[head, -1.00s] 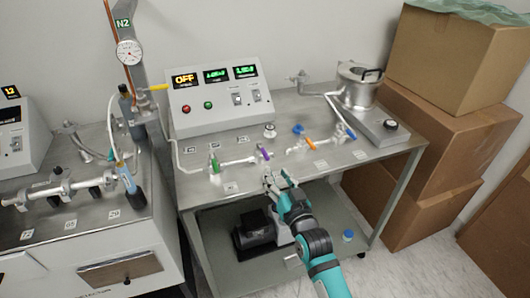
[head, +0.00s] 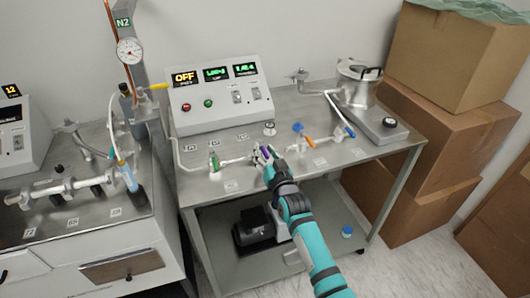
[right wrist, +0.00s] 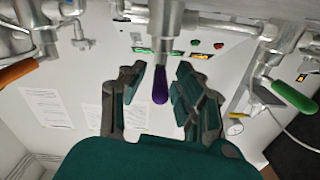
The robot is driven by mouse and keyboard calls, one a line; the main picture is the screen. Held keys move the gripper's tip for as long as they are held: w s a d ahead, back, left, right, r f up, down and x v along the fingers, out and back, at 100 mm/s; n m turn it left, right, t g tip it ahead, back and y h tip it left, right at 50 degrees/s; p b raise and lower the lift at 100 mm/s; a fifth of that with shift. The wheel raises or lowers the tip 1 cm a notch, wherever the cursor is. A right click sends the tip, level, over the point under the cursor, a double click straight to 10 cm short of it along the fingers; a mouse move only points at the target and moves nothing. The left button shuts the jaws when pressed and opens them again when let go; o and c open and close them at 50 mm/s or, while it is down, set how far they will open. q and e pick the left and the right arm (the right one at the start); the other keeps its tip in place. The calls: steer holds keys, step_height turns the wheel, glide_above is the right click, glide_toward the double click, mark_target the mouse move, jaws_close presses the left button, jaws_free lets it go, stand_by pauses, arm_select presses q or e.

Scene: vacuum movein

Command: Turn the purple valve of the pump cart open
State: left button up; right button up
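The purple valve handle (right wrist: 160,84) shows in the right wrist view, hanging from a metal valve body (right wrist: 165,25). My right gripper (head: 266,160) is open. In the right wrist view its two fingers (right wrist: 158,95) stand on either side of the purple handle, with gaps showing on both sides. My left gripper is not in view.
A green valve (head: 214,162) is to the left on the same line; an orange valve (head: 310,141) and a blue valve (head: 350,132) are to the right. The control box (head: 215,100) stands behind. Cardboard boxes (head: 430,120) are stacked right of the cart.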

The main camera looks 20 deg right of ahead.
jaws_close()
